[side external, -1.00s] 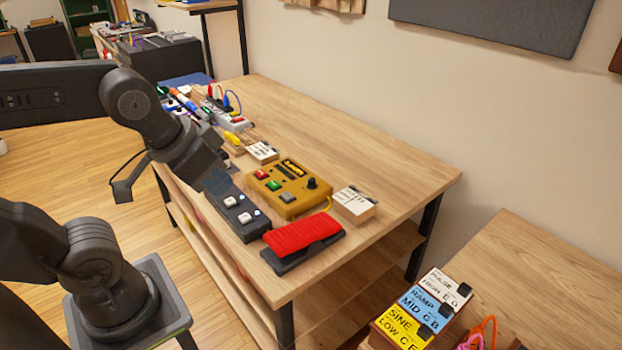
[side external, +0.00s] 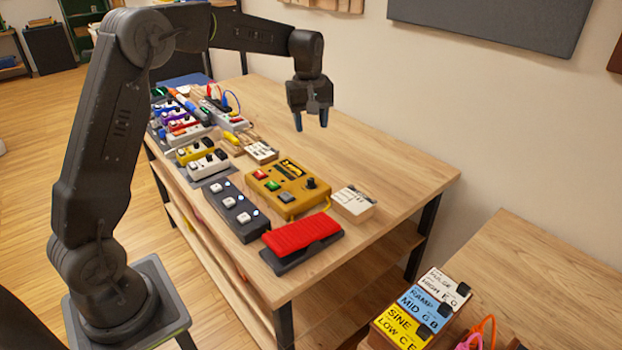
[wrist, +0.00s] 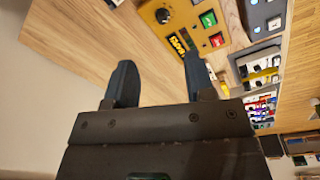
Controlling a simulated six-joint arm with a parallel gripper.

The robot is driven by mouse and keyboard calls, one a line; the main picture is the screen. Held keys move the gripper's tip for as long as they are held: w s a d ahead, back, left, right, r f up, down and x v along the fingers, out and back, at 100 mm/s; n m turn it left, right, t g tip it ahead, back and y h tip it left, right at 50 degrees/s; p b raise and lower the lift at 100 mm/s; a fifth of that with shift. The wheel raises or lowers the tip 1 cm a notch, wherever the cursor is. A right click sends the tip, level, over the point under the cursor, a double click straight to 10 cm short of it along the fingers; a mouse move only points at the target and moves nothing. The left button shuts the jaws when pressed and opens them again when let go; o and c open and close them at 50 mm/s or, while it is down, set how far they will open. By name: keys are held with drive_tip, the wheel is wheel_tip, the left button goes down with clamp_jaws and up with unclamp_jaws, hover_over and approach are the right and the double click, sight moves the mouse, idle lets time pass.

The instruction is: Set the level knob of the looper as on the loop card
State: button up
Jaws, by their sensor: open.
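The looper is the yellow box (side external: 272,189) on the wooden table, with red, green and grey buttons and one black knob (side external: 311,183) at its right end. In the wrist view the looper (wrist: 183,14) is at the top, with its knob (wrist: 163,16) beyond my fingertips. I cannot read the knob's setting. A white card on a wooden block (side external: 354,200) stands right of the looper, and another card (side external: 262,151) stands behind it. Their writing is too small to read. My gripper (side external: 311,121) is open and empty, pointing down, above the table behind the looper.
A red-topped pedal (side external: 301,236) lies in front of the looper, with a dark footswitch strip (side external: 237,213) to its left. Several small pedals (side external: 192,140) and cables crowd the far left. The table's back right is bare. Labelled cards (side external: 421,308) stand on another table.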

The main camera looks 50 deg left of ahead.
sight(311, 179)
drive_tip(key=w+a+f+n+g, duration=0.1)
drive_tip(key=w+a+f+n, duration=0.3)
drive_tip(key=f, duration=0.4)
drive_tip(key=shift+m, duration=0.4)
drive_tip(key=f, duration=1.3)
drive_tip(key=shift+a, duration=0.35)
drive_tip(key=shift+c, duration=0.4)
clamp_jaws()
